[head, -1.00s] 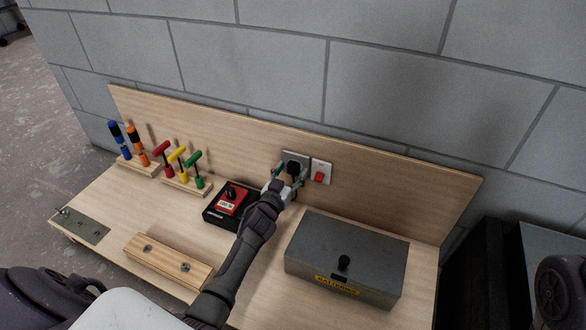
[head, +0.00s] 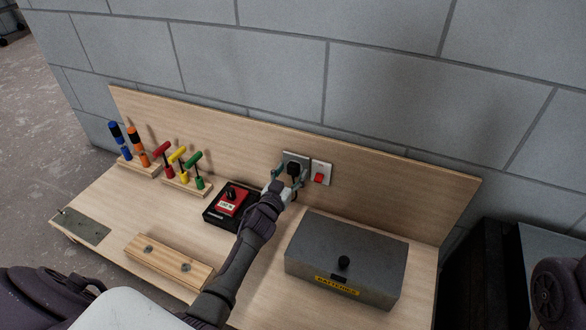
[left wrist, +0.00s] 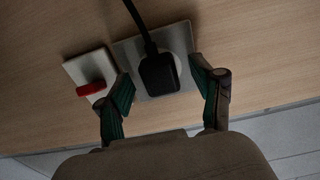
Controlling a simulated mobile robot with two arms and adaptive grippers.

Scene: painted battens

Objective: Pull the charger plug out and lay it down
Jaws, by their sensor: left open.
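The black charger plug (head: 293,168) sits in the grey socket plate (head: 303,157) on the upright wooden back board. In the left wrist view the plug (left wrist: 158,73) shows with its black cord running up from it, against the plate (left wrist: 130,56). My left gripper (head: 287,180) is open just in front of the plug. In the left wrist view its two fingers (left wrist: 164,88) stand on either side of the plug, with gaps, and do not touch it. My right gripper is not in view.
A red rocker switch (head: 319,177) is right of the socket. A grey batteries box (head: 345,255) stands at right. A red-and-black device (head: 228,204), tool racks (head: 187,186) and a wooden block with screws (head: 168,262) are at left. Bare bench lies between them.

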